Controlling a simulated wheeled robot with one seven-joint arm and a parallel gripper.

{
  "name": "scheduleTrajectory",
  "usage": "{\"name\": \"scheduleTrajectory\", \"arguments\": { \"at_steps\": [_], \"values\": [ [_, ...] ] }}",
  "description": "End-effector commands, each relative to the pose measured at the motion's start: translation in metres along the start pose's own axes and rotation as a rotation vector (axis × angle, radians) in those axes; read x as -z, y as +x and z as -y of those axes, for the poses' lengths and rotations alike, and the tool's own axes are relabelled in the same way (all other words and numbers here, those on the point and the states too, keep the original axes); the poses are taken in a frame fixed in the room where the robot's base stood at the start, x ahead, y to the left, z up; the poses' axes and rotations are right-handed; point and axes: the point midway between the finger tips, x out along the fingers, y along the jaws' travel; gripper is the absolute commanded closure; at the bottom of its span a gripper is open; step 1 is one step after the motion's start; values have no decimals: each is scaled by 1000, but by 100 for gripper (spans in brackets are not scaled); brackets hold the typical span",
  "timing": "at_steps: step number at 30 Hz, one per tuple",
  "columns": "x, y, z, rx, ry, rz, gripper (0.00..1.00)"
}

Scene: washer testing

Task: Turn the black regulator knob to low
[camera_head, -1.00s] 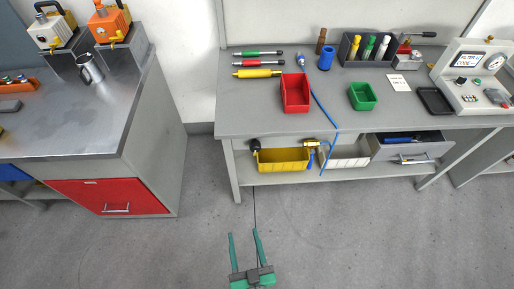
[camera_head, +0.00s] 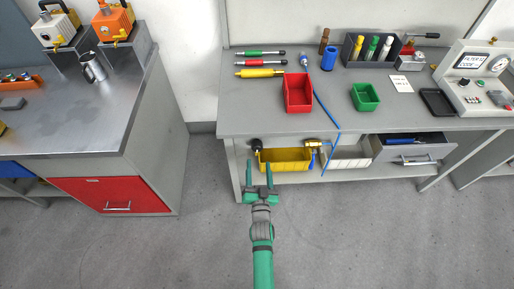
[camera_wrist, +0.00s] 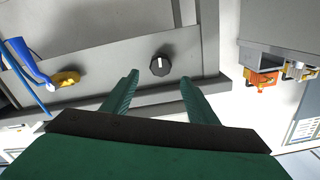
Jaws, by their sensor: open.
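The black regulator knob (camera_head: 255,144) is on the front of the grey workbench, below its top at the left end. In the wrist view the round black knob (camera_wrist: 160,67) shows a pale pointer mark, and its setting is too small to read. My green gripper (camera_head: 259,163) is open and empty, just in front of the bench and near the knob. In the wrist view my gripper (camera_wrist: 160,79) has its two fingers apart, with the knob appearing between and just beyond the tips. I see no contact with the knob.
A brass fitting (camera_head: 312,143) with a blue hose (camera_head: 326,110) is right of the knob. A yellow bin (camera_head: 285,166) stands on the shelf below. A grey drawer (camera_head: 412,148) is further right. A metal cabinet with a red drawer (camera_head: 112,196) stands left. The floor between is clear.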

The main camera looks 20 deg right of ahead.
Motion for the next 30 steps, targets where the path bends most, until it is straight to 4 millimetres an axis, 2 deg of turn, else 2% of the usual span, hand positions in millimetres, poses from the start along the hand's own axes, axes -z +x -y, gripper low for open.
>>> {"name": "scheduleTrajectory", "arguments": {
  "at_steps": [9,16,22,30],
  "values": [
    [0,52,3,4,-1,1,47],
    [0,84,2,3,-1,1,47],
    [-1,96,3,3,-2,1,47],
    [-1,97,2,3,-1,2,47]
  ]
}}
